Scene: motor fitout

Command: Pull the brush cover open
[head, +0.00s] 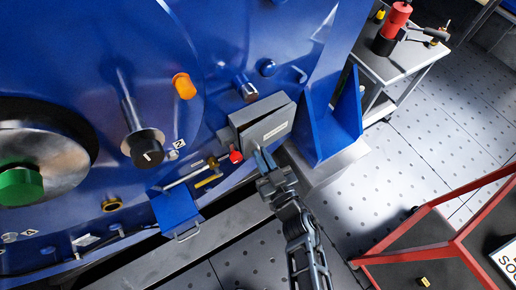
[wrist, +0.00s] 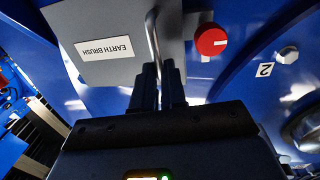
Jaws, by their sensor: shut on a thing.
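The brush cover (head: 270,126) is a grey panel on the front of a grey box on the blue motor housing. In the wrist view the cover (wrist: 100,68) fills the upper left, with an upside-down "EARTH BRUSH" label (wrist: 106,48). A thin metal handle bar (wrist: 151,30) stands at the cover's right part and runs down between my fingers. My gripper (wrist: 161,72) is shut on this handle; the fingertips hide its lower end. In the head view my gripper (head: 264,162) is at the cover's lower edge.
A red knob (head: 236,156) is close left of the gripper; it also shows in the wrist view (wrist: 210,40). A blue bracket (head: 337,122) stands to the right. A lower blue flap (head: 177,208), a tool cart (head: 400,60) and a red-framed stand (head: 430,240) are around. Floor between is free.

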